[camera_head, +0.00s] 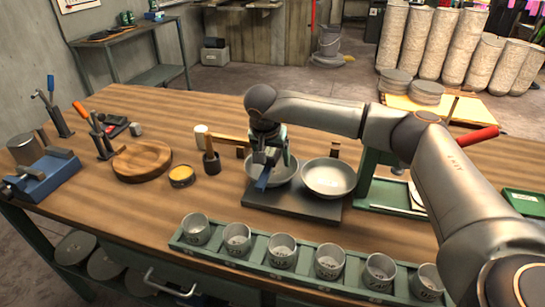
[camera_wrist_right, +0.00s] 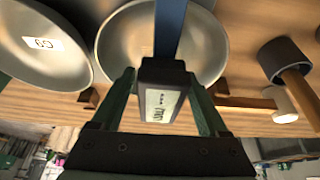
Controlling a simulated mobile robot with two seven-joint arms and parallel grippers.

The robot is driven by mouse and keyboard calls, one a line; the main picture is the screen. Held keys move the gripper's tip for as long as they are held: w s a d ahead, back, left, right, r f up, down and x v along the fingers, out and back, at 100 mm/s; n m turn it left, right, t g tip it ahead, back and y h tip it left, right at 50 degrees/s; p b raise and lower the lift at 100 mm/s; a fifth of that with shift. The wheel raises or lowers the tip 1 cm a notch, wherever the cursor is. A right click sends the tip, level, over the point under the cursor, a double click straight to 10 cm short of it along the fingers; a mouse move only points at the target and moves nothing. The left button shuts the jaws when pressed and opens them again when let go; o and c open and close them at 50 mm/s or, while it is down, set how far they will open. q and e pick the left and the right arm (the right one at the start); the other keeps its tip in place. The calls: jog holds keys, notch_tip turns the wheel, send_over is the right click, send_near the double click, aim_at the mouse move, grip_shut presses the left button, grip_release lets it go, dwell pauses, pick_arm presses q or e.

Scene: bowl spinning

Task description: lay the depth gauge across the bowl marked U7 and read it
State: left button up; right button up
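My right gripper (camera_head: 268,145) is over the left of two metal bowls. It is shut on the depth gauge, which has a dark housing with a small display (camera_wrist_right: 162,105) and a blue bar (camera_head: 264,178). The display's digits are too small to read surely. The bar passes over the left bowl (camera_head: 287,171); I cannot tell whether it touches the rim. That bowl also shows in the right wrist view (camera_wrist_right: 118,45), its mark too faint to read. The right bowl (camera_head: 328,178) has a white label inside (camera_wrist_right: 43,44) that looks like 60 or 09. My left gripper is not in view.
Both bowls stand on a dark plate (camera_head: 290,205). A green rack (camera_head: 210,250) with several metal cups lies along the front edge. Mallets (camera_head: 211,160), a yellow tin (camera_head: 181,176) and a wooden disc (camera_head: 142,160) stand left. A green press (camera_head: 370,175) stands right.

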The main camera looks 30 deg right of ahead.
jog(key=v, duration=1.2)
jog(key=shift+a+r, duration=0.1)
jog(key=shift+r, duration=0.1)
jog(key=shift+s, duration=0.1)
